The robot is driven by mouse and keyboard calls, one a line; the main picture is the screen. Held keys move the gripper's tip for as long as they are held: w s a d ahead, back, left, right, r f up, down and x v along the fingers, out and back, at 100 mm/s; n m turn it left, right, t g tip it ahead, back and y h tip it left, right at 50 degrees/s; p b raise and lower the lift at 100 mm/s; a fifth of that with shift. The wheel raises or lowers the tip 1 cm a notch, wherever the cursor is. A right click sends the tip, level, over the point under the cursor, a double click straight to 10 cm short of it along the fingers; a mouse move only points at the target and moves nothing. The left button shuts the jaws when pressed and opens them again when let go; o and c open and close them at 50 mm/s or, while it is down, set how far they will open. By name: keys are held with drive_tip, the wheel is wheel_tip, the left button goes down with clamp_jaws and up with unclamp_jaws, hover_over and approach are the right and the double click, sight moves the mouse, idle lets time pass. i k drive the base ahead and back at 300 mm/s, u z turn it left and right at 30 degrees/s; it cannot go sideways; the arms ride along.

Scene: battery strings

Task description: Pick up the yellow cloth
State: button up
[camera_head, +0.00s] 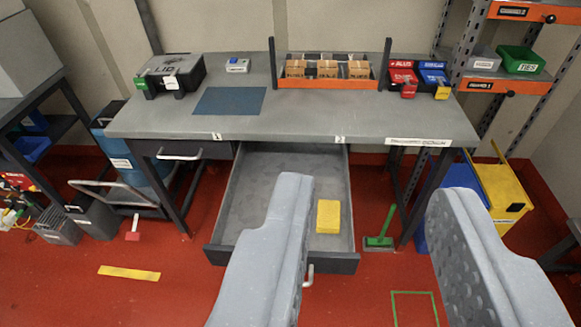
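The yellow cloth (328,216) looks like a small folded block. It lies in the open drawer (254,187) under the workbench, toward the drawer's front right. My gripper (370,190) is in the foreground with its two grey fingers wide apart and nothing between them. The cloth shows in the gap between the fingers, farther off and apart from both. The left finger hides part of the drawer's floor and front panel.
The grey workbench (300,118) carries a black case (172,72), an orange-fronted bin (325,82) with boxes, and red (403,78) and blue containers. A green brush (379,241) stands right of the drawer. A yellow bin (500,190) is farther right.

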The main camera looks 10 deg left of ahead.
sight(328, 220)
drive_tip(key=u, duration=0.05)
drive_tip(key=k, duration=0.65)
drive_tip(key=z, duration=0.25)
drive_tip(key=i, duration=1.7)
drive_tip(key=u, duration=0.35)
